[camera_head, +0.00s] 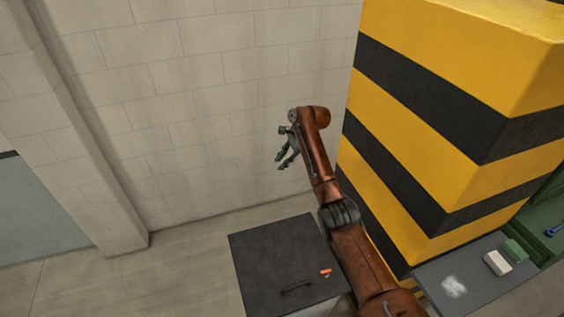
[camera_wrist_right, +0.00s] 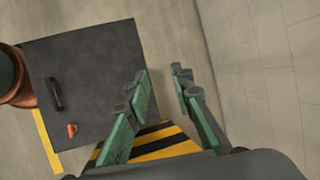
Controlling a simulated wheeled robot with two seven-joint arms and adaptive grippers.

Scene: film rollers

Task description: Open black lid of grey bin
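The black lid (camera_head: 272,262) is a flat dark square lying closed on top of the bin. Its dark handle (camera_head: 296,287) is near the front edge. A small orange object (camera_head: 325,272) lies on the lid beside the handle. Little of the grey bin's body (camera_head: 318,309) shows below the lid. In the right wrist view the lid (camera_wrist_right: 90,75) is at the left, with its handle (camera_wrist_right: 55,94) toward the left edge. My right gripper (camera_head: 283,162) is raised above and behind the lid, near the wall, apart from it. Its green fingers (camera_wrist_right: 162,76) are open and empty. My left gripper is not in view.
A yellow-and-black striped pillar (camera_head: 430,130) stands right of my right arm. A block wall (camera_head: 210,100) runs behind the bin. A grey table (camera_head: 478,285) with small boxes and a white patch is at the lower right. Floor left of the bin is clear.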

